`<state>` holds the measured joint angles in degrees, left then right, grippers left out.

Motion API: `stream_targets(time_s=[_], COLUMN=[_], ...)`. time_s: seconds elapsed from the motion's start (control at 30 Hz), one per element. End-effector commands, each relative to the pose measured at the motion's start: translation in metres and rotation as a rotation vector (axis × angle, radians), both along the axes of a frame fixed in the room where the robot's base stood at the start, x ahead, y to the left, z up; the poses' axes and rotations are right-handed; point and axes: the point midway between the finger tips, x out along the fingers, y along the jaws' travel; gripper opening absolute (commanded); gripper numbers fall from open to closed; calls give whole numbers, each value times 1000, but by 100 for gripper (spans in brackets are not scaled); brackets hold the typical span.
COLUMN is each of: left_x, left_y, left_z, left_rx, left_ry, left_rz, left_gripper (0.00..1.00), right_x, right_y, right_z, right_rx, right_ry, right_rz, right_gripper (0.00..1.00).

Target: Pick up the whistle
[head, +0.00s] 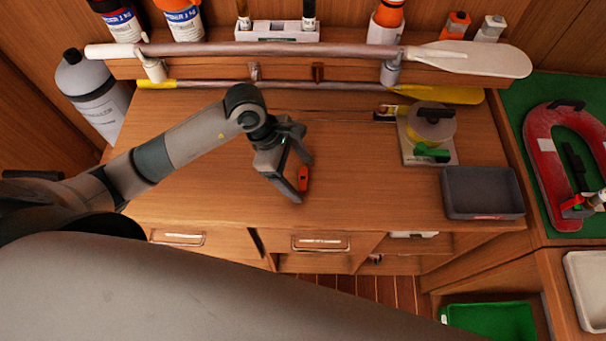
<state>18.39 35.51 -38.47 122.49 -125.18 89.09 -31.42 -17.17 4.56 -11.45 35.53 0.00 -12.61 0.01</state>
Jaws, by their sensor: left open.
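A small orange whistle (303,180) lies on the wooden bench top (220,190), a little right of the middle of its left half. My left gripper (303,181) reaches down over the bench from the left. Its jaws are open, with one dark finger near the front left of the whistle and the other behind it. The whistle shows at the gap between the fingertips; I cannot tell whether a finger touches it. My right gripper is not in view.
A dark grey open tray (483,217) stands at the bench's right front. Behind it is a pale board (446,157) with a round yellowish item. Paddles (250,49) lie across a rack at the back. A grey cylinder (88,90) stands at the left.

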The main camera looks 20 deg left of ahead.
Motion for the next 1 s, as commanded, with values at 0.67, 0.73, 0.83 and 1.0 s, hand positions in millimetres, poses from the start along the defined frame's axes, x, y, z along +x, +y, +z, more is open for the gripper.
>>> stream_targets(time_s=[0.67, 0.73, 0.83, 1.0], left_x=[0, 0, 0, 1], left_y=[0, 0, 0, 0], left_z=[0, 1, 2, 11], left_rx=[0, 0, 0, -1], left_ry=[0, 0, -1, -5], left_rz=[0, 0, 0, 0], left_gripper=[32, 32, 32, 32], right_x=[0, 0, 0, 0], right_y=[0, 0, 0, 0], right_z=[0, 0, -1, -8], right_rx=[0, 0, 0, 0], right_ry=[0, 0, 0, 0], right_rz=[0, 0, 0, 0], right_gripper=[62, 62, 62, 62])
